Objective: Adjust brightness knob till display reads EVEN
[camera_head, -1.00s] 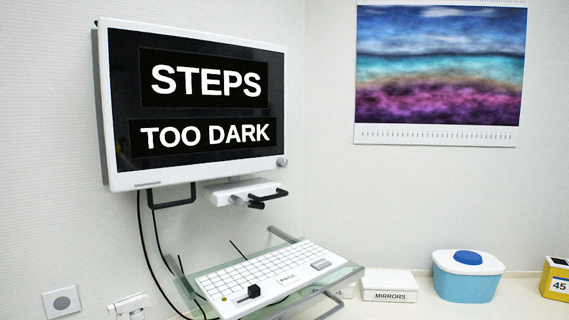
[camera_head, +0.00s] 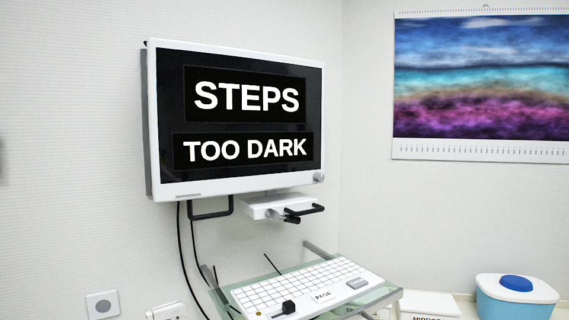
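The display (camera_head: 240,117) is a black screen in a white frame mounted on the left wall. It reads "STEPS" above "TOO DARK". A small round grey knob (camera_head: 319,177) sits at the lower right corner of its frame; any marking on it is too small to read. It may be the brightness knob, but no label shows. My gripper is not in view.
Below the display are a white bracket with dark handles (camera_head: 282,207) and a glass shelf holding a white keyboard (camera_head: 306,286) with a black slider (camera_head: 288,307). A blue bin (camera_head: 517,300) and a white box (camera_head: 430,304) stand right. A wall calendar (camera_head: 480,85) hangs behind.

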